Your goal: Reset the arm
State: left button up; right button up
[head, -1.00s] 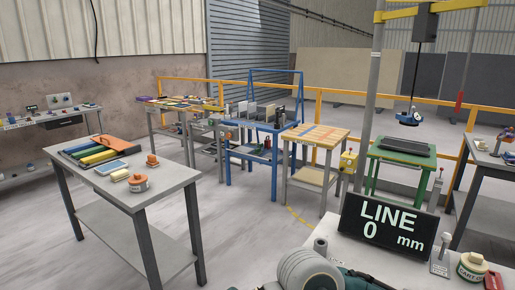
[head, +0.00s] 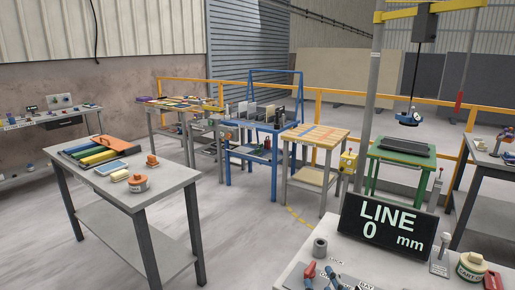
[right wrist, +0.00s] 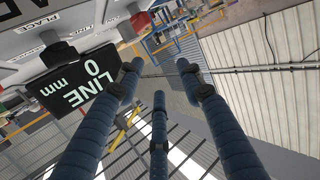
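My right gripper (right wrist: 160,76) fills the right wrist view with three dark blue ribbed fingers. Its tips stand apart with nothing between them, so it is open and empty. In that view the picture is turned over, and the LINE 0 mm display (right wrist: 82,82) appears upside down beyond the left finger. My left gripper is not in view.
A grey table (head: 172,190) stands left. Open floor (head: 245,225) lies between them.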

jog(key=s+d+f+g, duration=0.3)
jog(key=s+f+g, duration=0.3)
jog(key=s+f, duration=0.6)
jog(key=s+d+f+g, duration=0.3)
jog(key=s+f+g, duration=0.3)
jog(key=s+f, duration=0.6)
jog(key=s+f+n+g, duration=0.1)
jog(key=s+f, duration=0.2)
jog(key=f, duration=2.3)
jog(key=s+d+f+g+h, duration=0.1)
jog(key=s+d+f, duration=0.1)
jog(key=s+f, duration=1.4)
jog(key=shift+s+d+g, duration=0.3)
jog(key=shift+s+d, duration=0.05)
jog(key=shift+s, duration=0.3)
